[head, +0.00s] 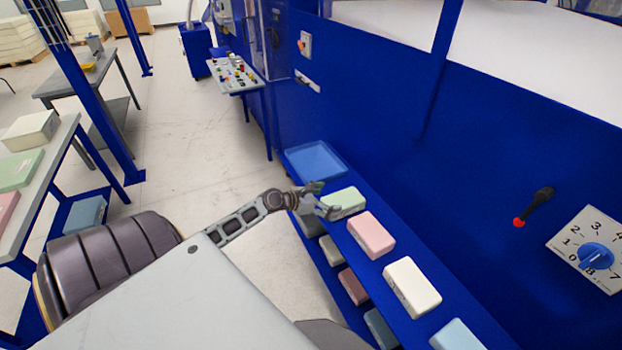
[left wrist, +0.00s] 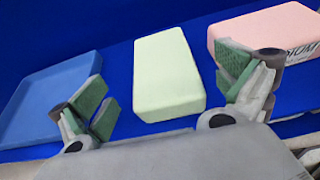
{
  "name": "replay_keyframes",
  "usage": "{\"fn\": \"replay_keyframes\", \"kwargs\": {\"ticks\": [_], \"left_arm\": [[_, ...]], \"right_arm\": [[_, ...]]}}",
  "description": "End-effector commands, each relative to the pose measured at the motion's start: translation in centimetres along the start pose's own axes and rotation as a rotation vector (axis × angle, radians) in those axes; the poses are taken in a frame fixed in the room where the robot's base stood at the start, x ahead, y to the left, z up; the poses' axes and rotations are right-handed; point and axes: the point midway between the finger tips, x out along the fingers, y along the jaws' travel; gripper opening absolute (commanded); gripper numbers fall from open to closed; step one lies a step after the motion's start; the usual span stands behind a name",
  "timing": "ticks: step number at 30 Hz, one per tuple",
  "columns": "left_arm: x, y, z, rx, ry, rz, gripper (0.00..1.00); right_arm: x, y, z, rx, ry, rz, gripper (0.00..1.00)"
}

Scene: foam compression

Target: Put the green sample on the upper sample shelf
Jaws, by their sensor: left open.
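The green sample (head: 346,200) is a pale green foam block on the blue upper sample shelf (head: 448,299), between a blue tray and a pink block. My left gripper (head: 322,199) is at its near left side in the head view. In the left wrist view the green sample (left wrist: 167,75) lies ahead, between the two spread fingers of my left gripper (left wrist: 170,105). The fingers are open, with a gap on both sides of the block. My right gripper is not in view.
A blue tray (head: 315,160) sits at the shelf's far end. A pink block (head: 371,235), a white block (head: 412,286) and a light blue block (head: 457,335) follow along the shelf. More blocks stand on a lower shelf. A blue machine wall rises behind.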

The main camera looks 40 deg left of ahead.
Motion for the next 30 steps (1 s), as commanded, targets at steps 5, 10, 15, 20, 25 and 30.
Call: {"fn": "replay_keyframes", "kwargs": {"ticks": [5,10,15,20,25,30], "left_arm": [[-1.4,-0.1,-0.1,0.001,0.001,-0.001,1.00],[-2.7,-0.1,-0.1,-0.001,0.001,-0.001,1.00],[-4.1,-0.1,-0.1,0.000,0.002,-0.001,1.00],[-5.4,-0.1,-0.1,-0.001,0.001,-0.001,1.00],[-6.5,-0.1,0.0,-0.001,0.000,-0.001,1.00],[-7.1,-0.1,0.0,-0.001,0.000,-0.002,1.00]], "right_arm": [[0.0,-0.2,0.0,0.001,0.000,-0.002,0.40],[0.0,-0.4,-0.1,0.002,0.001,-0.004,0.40],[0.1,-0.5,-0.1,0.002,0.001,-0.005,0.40],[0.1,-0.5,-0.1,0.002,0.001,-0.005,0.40],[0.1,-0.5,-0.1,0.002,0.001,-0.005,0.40],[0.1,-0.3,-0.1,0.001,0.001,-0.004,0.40]]}}
